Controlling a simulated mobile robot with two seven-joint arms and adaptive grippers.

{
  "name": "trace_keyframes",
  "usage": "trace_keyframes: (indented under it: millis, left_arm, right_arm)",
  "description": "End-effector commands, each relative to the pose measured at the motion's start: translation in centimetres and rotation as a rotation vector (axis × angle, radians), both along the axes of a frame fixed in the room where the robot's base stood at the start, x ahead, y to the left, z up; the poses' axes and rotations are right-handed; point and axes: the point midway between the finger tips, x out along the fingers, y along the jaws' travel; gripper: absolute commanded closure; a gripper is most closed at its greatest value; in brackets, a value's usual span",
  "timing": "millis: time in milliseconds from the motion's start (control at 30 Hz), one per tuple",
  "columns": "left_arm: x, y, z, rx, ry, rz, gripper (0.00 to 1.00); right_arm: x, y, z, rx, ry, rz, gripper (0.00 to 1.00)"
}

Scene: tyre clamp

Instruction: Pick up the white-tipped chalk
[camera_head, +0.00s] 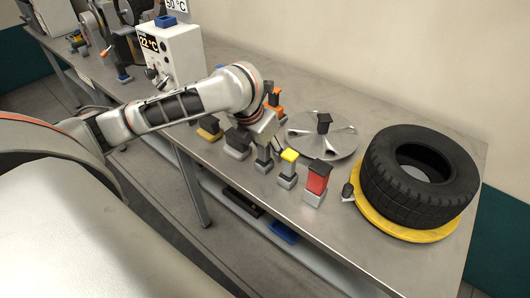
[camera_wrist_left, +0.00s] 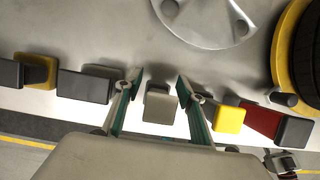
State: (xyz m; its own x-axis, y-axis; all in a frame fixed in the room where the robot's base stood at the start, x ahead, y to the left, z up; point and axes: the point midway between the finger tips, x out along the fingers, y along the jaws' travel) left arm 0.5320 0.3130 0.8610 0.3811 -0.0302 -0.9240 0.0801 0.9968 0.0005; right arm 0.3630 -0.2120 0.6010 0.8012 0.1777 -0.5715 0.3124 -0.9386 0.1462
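In the head view my left gripper (camera_head: 264,150) reaches down to the row of blocks, and my arm hides much of the chalk. My right gripper is in neither view.
A yellow-topped block (camera_head: 289,158) and a red block (camera_head: 317,180) stand to the right in the row. Dark-topped blocks (camera_wrist_left: 84,86) stand to the left. A metal disc (camera_head: 335,146) lies behind. A tyre (camera_head: 400,190) rests on a yellow plate (camera_head: 395,227) at the right.

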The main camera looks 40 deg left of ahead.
Motion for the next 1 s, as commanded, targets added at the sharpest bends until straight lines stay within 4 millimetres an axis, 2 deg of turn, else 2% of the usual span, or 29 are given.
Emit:
trace_keyframes:
  millis: [67,100,233,667,867,1000]
  left_arm:
    - [0.0,0.0,0.2,0.000,-0.002,0.000,0.61]
    - [0.0,0.0,0.2,0.000,-0.002,0.000,0.66]
    - [0.0,0.0,0.2,0.000,-0.002,0.000,0.99]
    - [0.0,0.0,0.8,-0.001,-0.003,0.001,0.99]
    - [0.1,0.0,3.3,0.000,-0.008,0.001,0.99]
    - [0.2,0.1,6.6,0.000,-0.012,0.002,0.99]
  right_arm:
    - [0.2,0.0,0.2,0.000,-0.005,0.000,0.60]
    - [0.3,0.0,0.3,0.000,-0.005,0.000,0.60]
    - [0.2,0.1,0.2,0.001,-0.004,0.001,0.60]
    - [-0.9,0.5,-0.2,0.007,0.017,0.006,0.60]
    - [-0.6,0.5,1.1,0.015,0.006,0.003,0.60]
    - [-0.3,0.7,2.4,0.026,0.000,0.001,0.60]
